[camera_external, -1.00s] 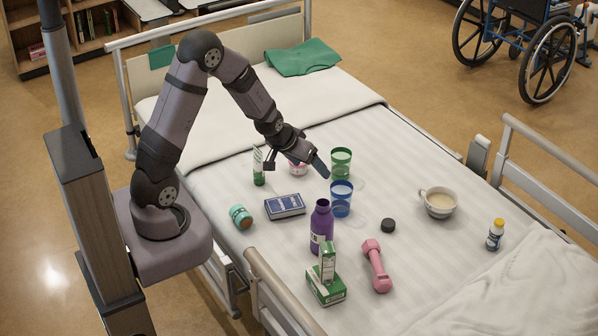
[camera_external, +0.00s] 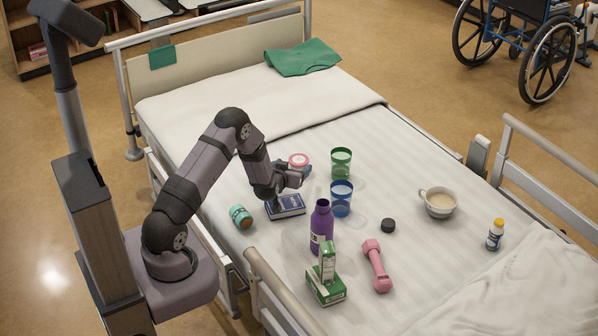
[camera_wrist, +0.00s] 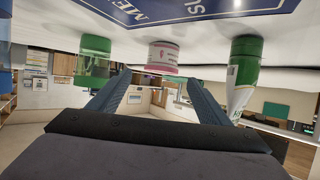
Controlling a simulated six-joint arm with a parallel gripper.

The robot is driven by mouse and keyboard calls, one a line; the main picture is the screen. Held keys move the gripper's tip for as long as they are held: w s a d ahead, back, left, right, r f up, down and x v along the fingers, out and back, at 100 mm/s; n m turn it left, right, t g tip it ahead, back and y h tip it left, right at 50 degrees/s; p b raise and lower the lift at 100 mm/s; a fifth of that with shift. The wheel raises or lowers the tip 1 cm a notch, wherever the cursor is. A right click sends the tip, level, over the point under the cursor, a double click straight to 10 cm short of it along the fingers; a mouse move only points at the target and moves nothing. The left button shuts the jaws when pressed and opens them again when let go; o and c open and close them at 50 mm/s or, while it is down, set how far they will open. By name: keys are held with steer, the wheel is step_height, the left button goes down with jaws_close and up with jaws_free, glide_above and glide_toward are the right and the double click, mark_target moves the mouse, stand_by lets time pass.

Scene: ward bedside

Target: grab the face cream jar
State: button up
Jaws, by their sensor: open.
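A small white jar with a pink label and pink-ringed top, which looks like the face cream jar (camera_external: 298,159), stands upright on the bed behind my gripper (camera_external: 298,175). The jar also shows in the wrist view (camera_wrist: 163,56), upside down in the picture, between my two fingers (camera_wrist: 160,82) and beyond their tips. My gripper is open and empty, low over the bed and pointing toward the jar. My gripper hides the jar's lower part in the external view.
A blue box (camera_external: 286,207) lies under my wrist. A green cup (camera_external: 341,163) and blue cup (camera_external: 341,198) stand right of my gripper. A white-green tube (camera_wrist: 243,70) stands near the jar. A teal jar (camera_external: 240,216) and purple bottle (camera_external: 321,226) are nearer the front.

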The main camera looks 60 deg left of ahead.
mark_target(298, 161)
steer(key=shift+b+x, duration=0.45)
steer(key=shift+x, duration=2.75)
steer(key=shift+a, duration=0.15)
steer(key=shift+r, duration=0.1)
steer(key=c, duration=1.1)
steer(key=shift+r, duration=0.1)
step_height(298, 161, up, 10)
steer(key=shift+f+p, duration=0.1)
steer(key=shift+p, duration=0.7)
